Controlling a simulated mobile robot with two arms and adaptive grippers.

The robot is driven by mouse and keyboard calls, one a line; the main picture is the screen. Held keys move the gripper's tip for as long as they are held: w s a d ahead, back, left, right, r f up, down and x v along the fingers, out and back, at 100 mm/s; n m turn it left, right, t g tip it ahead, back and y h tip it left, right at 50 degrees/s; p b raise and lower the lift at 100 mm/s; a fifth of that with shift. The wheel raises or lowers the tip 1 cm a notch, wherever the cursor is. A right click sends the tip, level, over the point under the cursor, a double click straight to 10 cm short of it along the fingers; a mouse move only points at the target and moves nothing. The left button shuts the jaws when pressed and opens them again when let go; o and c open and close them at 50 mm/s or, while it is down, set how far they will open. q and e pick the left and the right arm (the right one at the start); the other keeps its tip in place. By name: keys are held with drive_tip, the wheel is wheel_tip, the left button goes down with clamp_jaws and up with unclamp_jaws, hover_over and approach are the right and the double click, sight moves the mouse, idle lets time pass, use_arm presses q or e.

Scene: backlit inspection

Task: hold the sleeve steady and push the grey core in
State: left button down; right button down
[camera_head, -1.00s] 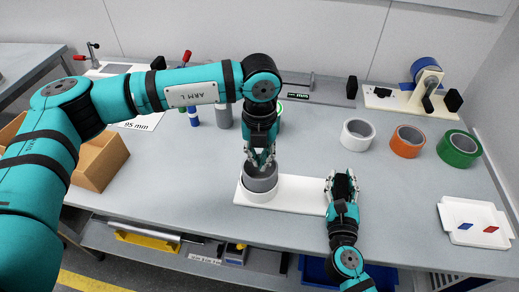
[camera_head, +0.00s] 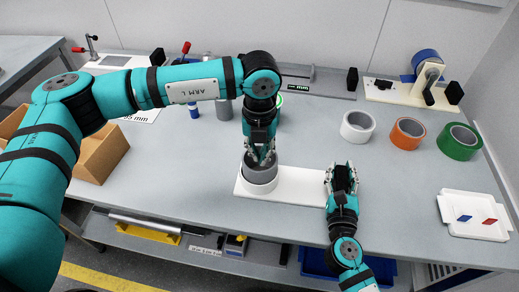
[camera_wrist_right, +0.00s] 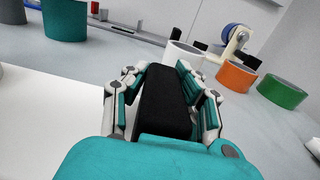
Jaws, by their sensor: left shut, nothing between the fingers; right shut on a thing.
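The grey core (camera_head: 262,179) stands upright in the white sleeve (camera_head: 258,194), its upper part showing above the white rim. Both are on a white base board (camera_head: 295,180). My left gripper (camera_head: 262,158) is shut with nothing between its fingers; it points down at the core's top, its fingertips at the core's opening. Whether they touch it is hard to tell. My right gripper (camera_head: 341,178) is at the board's right end, shut on a black block (camera_wrist_right: 165,105) seen between its fingers in the right wrist view. The sleeve is out of the right wrist view.
White (camera_head: 357,127), orange (camera_head: 407,134) and green (camera_head: 459,142) tape rolls stand at the right. A white tray (camera_head: 474,230) with small blue and red pieces lies at the front right. A cardboard box (camera_head: 103,155) is at the left. The bench between tapes and board is clear.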

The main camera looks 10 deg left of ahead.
use_arm(q)
drive_tip(key=shift+f, duration=0.25)
idle(0.3)
wheel_tip(320, 180, up, 15)
idle(0.8)
drive_tip(key=shift+f, duration=0.15)
wheel_tip(320, 180, down, 13)
drive_tip(key=shift+f, duration=0.15)
idle(0.5)
drive_tip(key=shift+f, duration=0.7)
idle(0.4)
wheel_tip(320, 180, up, 15)
idle(1.0)
drive_tip(key=shift+f, duration=0.1)
